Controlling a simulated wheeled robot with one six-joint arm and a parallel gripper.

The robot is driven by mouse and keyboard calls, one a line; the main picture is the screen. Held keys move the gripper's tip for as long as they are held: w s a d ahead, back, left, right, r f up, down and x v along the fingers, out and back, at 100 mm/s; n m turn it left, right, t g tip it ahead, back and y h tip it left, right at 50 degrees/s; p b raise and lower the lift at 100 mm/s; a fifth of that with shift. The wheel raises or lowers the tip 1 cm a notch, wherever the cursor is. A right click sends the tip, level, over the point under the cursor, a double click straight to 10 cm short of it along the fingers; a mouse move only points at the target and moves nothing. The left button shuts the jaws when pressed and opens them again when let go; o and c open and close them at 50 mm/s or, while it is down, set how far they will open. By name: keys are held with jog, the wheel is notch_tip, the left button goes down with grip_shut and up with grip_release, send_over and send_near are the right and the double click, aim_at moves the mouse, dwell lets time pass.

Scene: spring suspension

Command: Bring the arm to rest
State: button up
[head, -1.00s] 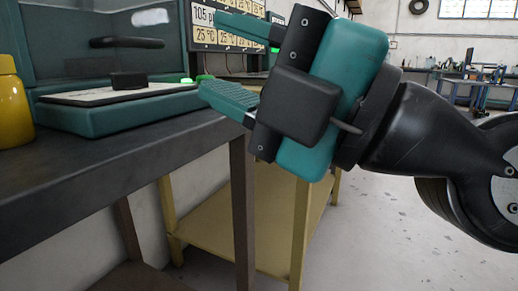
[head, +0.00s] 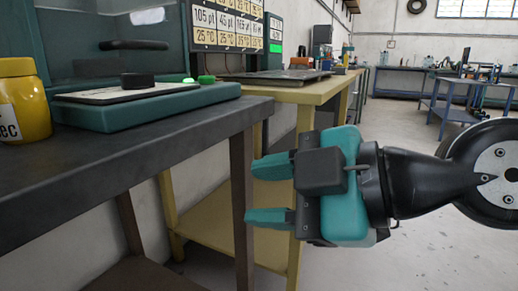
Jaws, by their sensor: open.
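My gripper (head: 258,192) is on the right of the middle in the head view, with two teal fingers pointing left. The fingers are apart and nothing is between them. It hangs in the air, lower than the dark table top, in front of the yellow table's legs. My black arm comes in from the right edge.
A dark table (head: 120,155) on the left bears a teal device (head: 150,110) with a black knob (head: 137,80) and a yellow jar (head: 20,100). A yellow table (head: 300,92) stands behind, below a display board (head: 228,30). The floor at the right (head: 430,255) is clear.

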jog(key=s+d+f+m+g+h, duration=0.3)
jog(key=d+f+m+h, duration=0.1)
jog(key=d+f+m, duration=0.25)
jog(key=s+d+f+m+g+h, duration=0.25)
jog(key=d+f+m+h, duration=0.2)
jog(key=d+m, duration=0.35)
notch_tip(320, 180, up, 38)
jog(key=p, duration=3.8)
jog(key=shift+a+g+p, duration=0.35)
jog(key=shift+a, duration=0.05)
jog(key=shift+w, duration=0.1)
